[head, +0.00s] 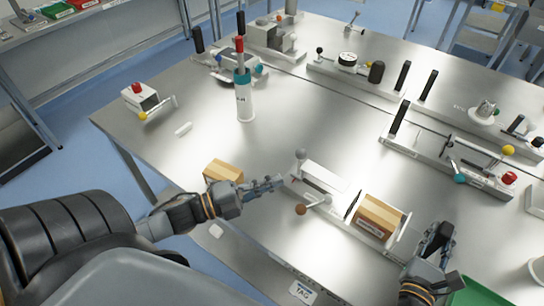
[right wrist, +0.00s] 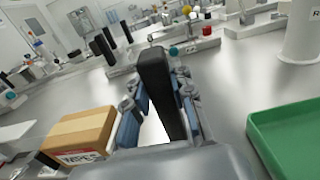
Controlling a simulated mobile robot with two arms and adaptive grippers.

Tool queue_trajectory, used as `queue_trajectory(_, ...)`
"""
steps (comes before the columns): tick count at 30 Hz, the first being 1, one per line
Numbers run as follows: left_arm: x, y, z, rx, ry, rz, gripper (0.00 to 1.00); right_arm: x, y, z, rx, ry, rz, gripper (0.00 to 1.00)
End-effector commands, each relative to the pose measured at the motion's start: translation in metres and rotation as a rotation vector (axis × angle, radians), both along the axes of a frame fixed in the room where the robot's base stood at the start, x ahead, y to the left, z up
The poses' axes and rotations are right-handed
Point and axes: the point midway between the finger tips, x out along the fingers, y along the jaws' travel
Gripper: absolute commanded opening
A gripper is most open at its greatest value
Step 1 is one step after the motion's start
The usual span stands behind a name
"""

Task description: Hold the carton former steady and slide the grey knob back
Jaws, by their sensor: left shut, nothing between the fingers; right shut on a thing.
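The carton former (head: 324,176) stands near the front edge of the table, with a white plate on top. A grey knob (head: 301,153) stands up at its back left, and a brown knob (head: 301,210) sticks out in front. A brown carton (head: 380,215) lies in its right part and also shows in the right wrist view (right wrist: 82,133). My left gripper (head: 276,183) is shut and empty, just left of the carton former and below the grey knob. My right gripper (head: 440,238) is shut on an upright black handle (right wrist: 155,85) at the carton former's right end.
Another carton (head: 222,171) lies behind my left gripper. A white bottle with a teal collar (head: 244,98) stands further back. A green tray (head: 478,292) is right of my right gripper. Other fixtures with handles (head: 440,150) line the back right; the table's middle is clear.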

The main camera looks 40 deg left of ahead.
Motion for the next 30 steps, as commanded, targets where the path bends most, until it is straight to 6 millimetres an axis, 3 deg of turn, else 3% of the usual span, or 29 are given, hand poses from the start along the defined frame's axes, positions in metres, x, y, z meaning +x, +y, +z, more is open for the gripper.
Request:
queue_trajectory(1,0.0002,-0.0001,-0.001,0.0,0.0,0.0,0.0,-0.0027,-0.0005,-0.0108,-0.001,0.02,-0.001,0.0)
queue_trajectory(23,0.0002,-0.0001,0.005,0.0,0.0,0.0,0.0,-0.0023,-0.0001,-0.0035,-0.001,0.018,0.0,0.0)
queue_trajectory(24,0.0002,-0.0001,0.005,0.0,0.0,0.0,0.0,-0.0022,-0.0001,-0.0033,-0.001,0.018,0.0,0.26)
queue_trajectory(28,0.0002,-0.0001,0.0051,0.0,0.0,0.0,0.0,-0.0018,0.0001,-0.0019,-0.001,0.015,0.0,0.5)
queue_trajectory(30,0.0002,-0.0001,0.0052,0.001,0.001,0.0,0.0,-0.0015,0.0002,-0.0009,-0.001,0.013,0.0,0.5)
